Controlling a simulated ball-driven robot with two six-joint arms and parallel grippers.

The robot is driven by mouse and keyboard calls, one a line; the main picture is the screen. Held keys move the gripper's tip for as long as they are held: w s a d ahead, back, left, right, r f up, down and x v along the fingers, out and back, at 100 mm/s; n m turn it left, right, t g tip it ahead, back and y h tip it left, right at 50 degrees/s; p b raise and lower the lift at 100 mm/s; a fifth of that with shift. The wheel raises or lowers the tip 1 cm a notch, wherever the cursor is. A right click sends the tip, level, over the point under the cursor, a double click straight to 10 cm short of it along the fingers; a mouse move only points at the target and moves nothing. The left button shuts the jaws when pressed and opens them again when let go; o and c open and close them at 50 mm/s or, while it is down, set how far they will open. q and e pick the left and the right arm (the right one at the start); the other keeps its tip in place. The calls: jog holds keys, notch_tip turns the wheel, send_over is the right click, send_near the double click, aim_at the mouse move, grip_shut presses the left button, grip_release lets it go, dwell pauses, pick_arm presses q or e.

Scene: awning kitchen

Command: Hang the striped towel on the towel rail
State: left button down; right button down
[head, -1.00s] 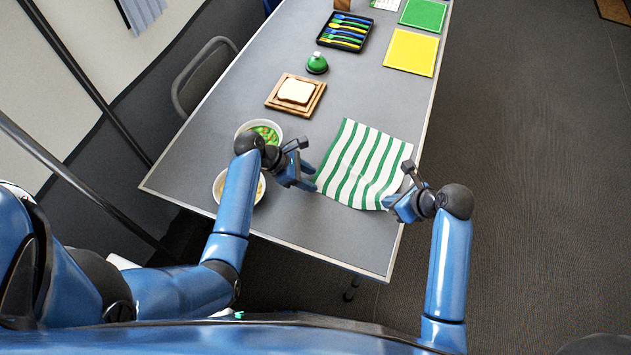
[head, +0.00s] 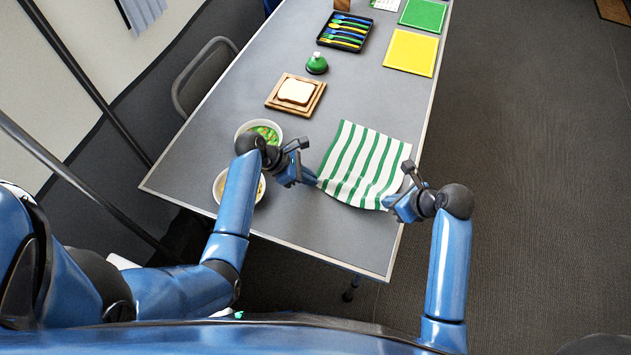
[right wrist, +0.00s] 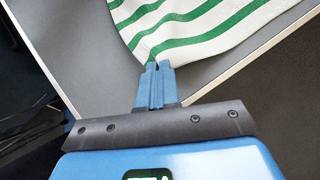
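The green-and-white striped towel (head: 362,165) lies on the near part of the grey table, its near edge bowed between my two grippers. My left gripper (head: 316,180) is at its near left corner, and its fingers look closed together on the cloth there. My right gripper (head: 386,203) is at the near right corner. In the right wrist view, the fingers of my right gripper (right wrist: 157,68) are together on the towel's corner, with the stripes of the towel (right wrist: 185,22) spreading beyond them. I cannot make out the towel rail in these views.
Two bowls, one with green food (head: 244,127) and one partly hidden (head: 219,190), stand left of my left gripper. Farther up the table (head: 355,100) are a board with bread (head: 296,91), a green-topped item (head: 317,63), a cutlery tray (head: 321,40) and coloured mats. A chair (head: 184,84) stands at the left.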

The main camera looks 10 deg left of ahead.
pick_arm(q)
jog(key=shift+s+f, duration=0.1)
dwell(0.3)
jog(key=shift+r, duration=2.55)
